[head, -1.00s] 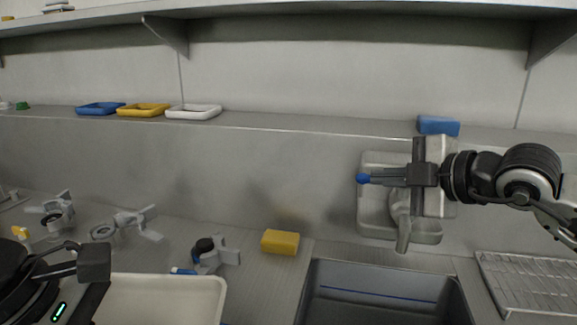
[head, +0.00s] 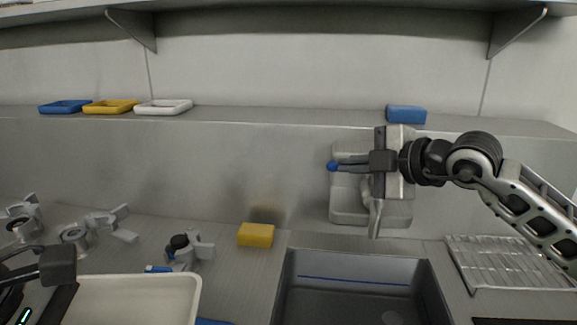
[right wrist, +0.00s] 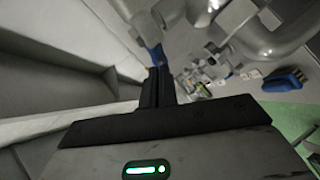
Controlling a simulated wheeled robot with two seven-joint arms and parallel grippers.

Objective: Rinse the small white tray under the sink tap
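The small white tray (head: 163,107) lies on the ledge along the back wall, right of the yellow tray. The tap's grey spout (head: 375,215) hangs above the back of the sink (head: 350,268), largely hidden by my right gripper. My right gripper (head: 340,165) points left in front of the tap. Its fingers lie close together at a blue knob (head: 332,166); blue also shows at the fingertips in the right wrist view (right wrist: 155,54). No water is visible. My left gripper (head: 50,268) is partly in view at lower left, far from the white tray; its fingers are unclear.
A blue tray (head: 64,106) and a yellow tray (head: 110,106) lie on the ledge; a blue block (head: 405,114) is farther right. A yellow sponge (head: 256,235), grey fittings (head: 190,250) and a large cream tray (head: 190,290) occupy the counter. A wire rack (head: 500,262) lies right.

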